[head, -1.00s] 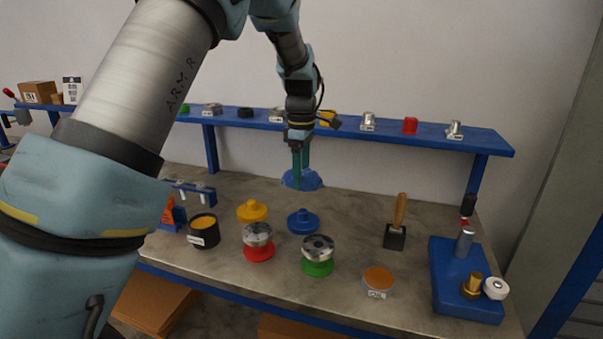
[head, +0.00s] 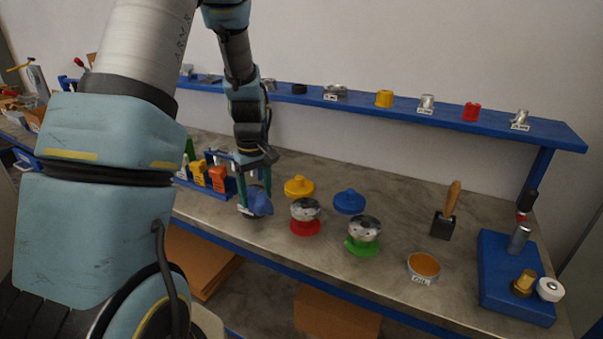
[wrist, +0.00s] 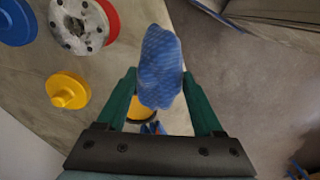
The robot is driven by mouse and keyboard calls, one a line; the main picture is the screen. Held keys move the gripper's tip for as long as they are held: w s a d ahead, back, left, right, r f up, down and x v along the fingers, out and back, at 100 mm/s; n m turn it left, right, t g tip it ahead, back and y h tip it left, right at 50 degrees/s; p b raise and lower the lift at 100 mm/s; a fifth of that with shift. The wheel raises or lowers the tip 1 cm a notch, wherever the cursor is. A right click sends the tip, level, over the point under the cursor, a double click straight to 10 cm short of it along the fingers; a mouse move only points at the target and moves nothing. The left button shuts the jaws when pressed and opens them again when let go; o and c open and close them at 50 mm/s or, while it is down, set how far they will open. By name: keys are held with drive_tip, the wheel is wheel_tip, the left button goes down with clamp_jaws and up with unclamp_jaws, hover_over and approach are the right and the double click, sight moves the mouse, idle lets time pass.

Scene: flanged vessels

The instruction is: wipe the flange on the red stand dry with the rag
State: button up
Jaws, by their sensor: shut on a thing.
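The flange (head: 305,208) is a mottled silver-grey ring on the red stand (head: 305,228), near the middle of the bench. In the wrist view the flange (wrist: 78,24) is at the upper left, with bolt holes and pale patches, and the red stand (wrist: 109,16) shows beside it. My gripper (head: 255,182) is shut on the blue rag (head: 260,203), left of the red stand and apart from the flange. In the wrist view the rag (wrist: 160,65) hangs bunched between the green fingers. It partly covers a black pot with yellow contents (wrist: 140,112).
A second flange sits on a green stand (head: 362,246) to the right. Yellow (head: 299,187) and blue (head: 349,202) lids lie behind. A rack with orange items (head: 217,178) stands left of my gripper. A brush (head: 446,215), an orange-filled tin (head: 424,266) and a blue block (head: 495,270) are right.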

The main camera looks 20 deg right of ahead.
drive_tip(key=w+a+f+m, duration=0.1)
drive_tip(key=a+f+m, duration=0.1)
drive_tip(key=a, duration=0.6)
drive_tip(key=w+a+f+m, duration=0.1)
drive_tip(key=a+f+m, duration=0.1)
drive_tip(key=a+f, duration=0.3)
drive_tip(key=a, duration=0.3)
drive_tip(key=shift+a, duration=0.4)
